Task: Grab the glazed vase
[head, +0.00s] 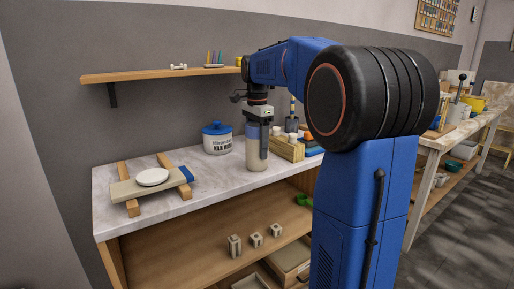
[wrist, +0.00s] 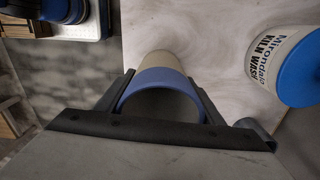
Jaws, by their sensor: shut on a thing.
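The glazed vase (head: 253,152) is a tall cylinder with a blue band at the top and a beige body. It stands upright near the front edge of the marble-topped counter in the head view. My gripper (head: 263,140) comes down from above and is shut on the vase's upper part. In the wrist view, the two dark fingers of my gripper (wrist: 160,106) sit on either side of the blue rim of the vase (wrist: 157,77). The vase's mouth shows dark inside. Whether its base touches the counter is hard to tell.
A white kiln wash tub (head: 217,143) with a blue lid stands to the left of the vase. A wooden rack (head: 287,150) is close on the right. A board with a white disc (head: 152,177) lies farther left. The counter's marble top (head: 220,181) is clear in front of the tub.

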